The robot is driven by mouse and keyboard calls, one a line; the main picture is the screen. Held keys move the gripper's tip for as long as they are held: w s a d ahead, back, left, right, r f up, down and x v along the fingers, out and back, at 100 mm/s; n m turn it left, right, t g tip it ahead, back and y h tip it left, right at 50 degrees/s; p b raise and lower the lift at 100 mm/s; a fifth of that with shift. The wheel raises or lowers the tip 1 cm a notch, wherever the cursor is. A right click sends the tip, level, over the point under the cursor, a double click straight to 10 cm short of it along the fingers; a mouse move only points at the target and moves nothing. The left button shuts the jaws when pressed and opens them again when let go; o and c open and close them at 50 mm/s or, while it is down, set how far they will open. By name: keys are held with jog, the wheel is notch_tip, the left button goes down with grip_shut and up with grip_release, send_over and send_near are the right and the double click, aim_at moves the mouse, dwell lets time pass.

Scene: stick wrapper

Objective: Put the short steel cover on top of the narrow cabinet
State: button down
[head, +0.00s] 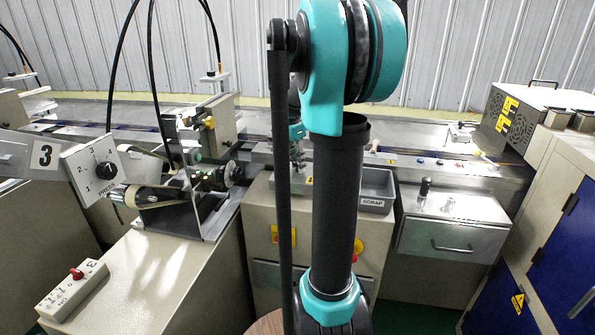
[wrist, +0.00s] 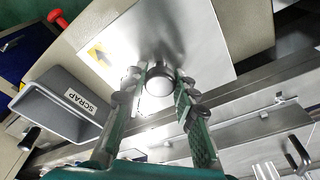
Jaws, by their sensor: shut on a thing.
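The short steel cover (wrist: 205,50) is a bright flat plate with a round knob (wrist: 158,83), seen in the wrist view. My gripper (wrist: 160,75) is shut on this knob, one green finger on each side. The narrow cabinet (head: 257,215) is beige and stands in the middle of the head view, partly behind my arm. In the head view my arm hides most of my gripper and the cover. I cannot tell whether the plate touches the cabinet.
A grey SCRAP bin (head: 376,190) hangs at the cabinet's right; it also shows in the wrist view (wrist: 62,105). A roller mechanism (head: 205,180) stands left, near a PRESS dial box (head: 96,172). A drawer unit (head: 452,235) and blue-doored cabinet (head: 558,230) stand right.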

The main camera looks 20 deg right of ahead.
aim_at(297, 171)
jog(key=shift+f, duration=1.55)
jog(key=shift+f, duration=0.15)
jog(key=c, duration=1.2)
grip_release()
notch_tip(297, 171, up, 12)
jog(key=a, duration=0.2)
jog(key=s+a+f+n+t, duration=0.1)
jog(key=s+a+f+n, duration=0.3)
jog(key=s+f, duration=0.3)
jog(key=s+a+f+n+t+y, duration=0.1)
jog(key=s+a+f+n, duration=0.2)
jog(key=s+f+n, duration=0.3)
jog(key=s+a+f+n+t+y, duration=0.1)
jog(key=s+a+f+n, duration=0.3)
jog(key=s+f, duration=0.4)
notch_tip(297, 171, down, 4)
jog(key=shift+s+a+r+n+t, duration=0.1)
jog(key=shift+s+a+n+t, duration=0.2)
jog(key=shift+n, duration=0.6)
